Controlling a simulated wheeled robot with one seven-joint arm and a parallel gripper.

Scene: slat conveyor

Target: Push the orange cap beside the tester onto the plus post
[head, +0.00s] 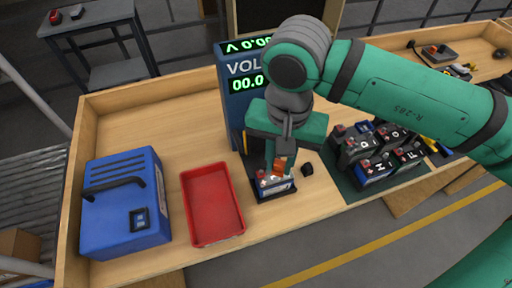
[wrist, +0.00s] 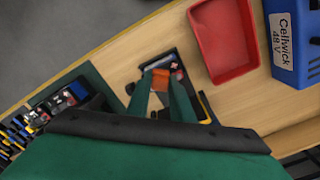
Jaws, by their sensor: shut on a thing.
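My gripper (head: 279,172) is shut on the orange cap (head: 280,164), pointing down over a small battery (head: 278,188) in the dark cradle (head: 257,190) at the foot of the tester (head: 236,101). The wrist view also shows the orange cap (wrist: 160,80) between the green fingers, above the battery's top. A red post (wrist: 180,74) with a light plus mark shows just right of the cap there, apart from it in the picture. I cannot tell the cap's height over the battery. The other post is hidden. The tester's green digits are partly covered by my arm.
A black cap (head: 307,169) lies right of the cradle. A red tray (head: 212,205) and blue charger box (head: 125,203) stand left. Several lettered batteries (head: 374,171) stand on a dark green mat (head: 350,190) at right. Bare bench lies behind the tray.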

